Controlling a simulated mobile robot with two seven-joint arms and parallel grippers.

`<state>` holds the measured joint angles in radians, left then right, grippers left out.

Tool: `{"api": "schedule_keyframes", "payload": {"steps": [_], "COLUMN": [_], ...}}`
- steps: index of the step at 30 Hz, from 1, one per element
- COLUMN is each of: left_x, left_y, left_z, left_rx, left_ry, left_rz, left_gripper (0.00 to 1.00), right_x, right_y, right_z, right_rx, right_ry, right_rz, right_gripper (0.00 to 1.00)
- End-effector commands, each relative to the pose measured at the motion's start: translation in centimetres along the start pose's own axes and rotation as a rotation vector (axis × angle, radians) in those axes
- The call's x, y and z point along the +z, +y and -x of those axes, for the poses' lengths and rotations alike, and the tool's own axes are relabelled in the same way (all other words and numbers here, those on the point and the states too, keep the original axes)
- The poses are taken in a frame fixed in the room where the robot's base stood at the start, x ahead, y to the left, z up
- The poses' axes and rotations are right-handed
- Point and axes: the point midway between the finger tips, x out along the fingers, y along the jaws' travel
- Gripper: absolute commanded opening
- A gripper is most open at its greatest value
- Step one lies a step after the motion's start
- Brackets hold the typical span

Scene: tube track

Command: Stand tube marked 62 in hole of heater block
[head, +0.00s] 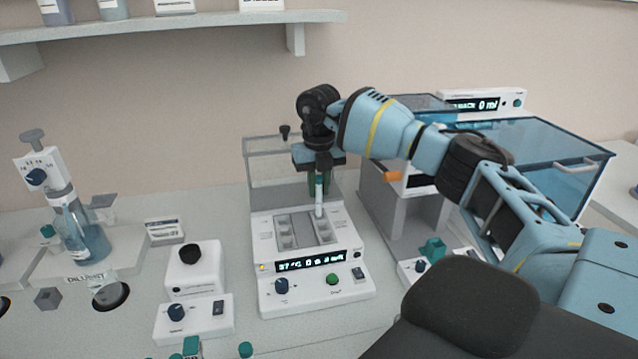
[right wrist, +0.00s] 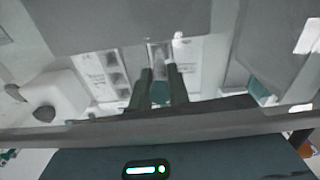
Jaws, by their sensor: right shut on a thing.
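My right gripper (head: 319,186) is shut on a slim clear tube (head: 319,203) and holds it upright over the heater block (head: 268,236), a white unit with a lit display. The tube's lower end shows at the right part of the block's grey well area; I cannot tell whether it is inside a hole. In the right wrist view the tube (right wrist: 160,54) sits between the two dark fingers (right wrist: 159,78), with a teal cap near them. No mark on the tube can be read. My left gripper is not in view.
A clear upright lid (head: 268,170) stands behind the block. A blue-windowed cabinet (head: 540,150) is at right under my right arm. A small white device (head: 193,268) and a bottle dispenser (head: 80,235) stand at left. A shelf (head: 180,27) hangs above.

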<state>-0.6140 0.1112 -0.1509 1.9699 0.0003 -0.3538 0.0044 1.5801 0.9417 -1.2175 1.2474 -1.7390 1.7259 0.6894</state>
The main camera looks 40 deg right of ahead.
Motion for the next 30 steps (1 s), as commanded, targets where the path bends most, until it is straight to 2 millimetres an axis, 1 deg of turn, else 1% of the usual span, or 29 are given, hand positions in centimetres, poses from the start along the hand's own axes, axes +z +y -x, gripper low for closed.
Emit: {"api": "schedule_keyframes", "payload": {"steps": [5,15,24,29,30], "left_x": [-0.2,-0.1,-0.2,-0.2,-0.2], "left_y": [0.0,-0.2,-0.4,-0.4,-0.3], "left_z": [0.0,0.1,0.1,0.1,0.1], "left_rx": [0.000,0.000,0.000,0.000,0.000], "left_ry": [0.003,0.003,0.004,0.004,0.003], "left_rz": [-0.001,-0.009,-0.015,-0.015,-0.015], "left_gripper": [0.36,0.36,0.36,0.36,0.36], "right_x": [0.0,0.0,0.0,0.0,0.0], "right_y": [0.0,0.0,0.0,0.0,0.0], "right_z": [-0.6,-0.8,-1.9,-2.0,-2.0], "right_rx": [0.000,0.000,0.000,-0.001,-0.001], "right_ry": [0.000,0.001,0.000,0.001,0.001], "right_rz": [0.000,0.000,0.000,0.000,0.000], "right_gripper": [0.05,0.05,0.05,0.05,0.22]}}
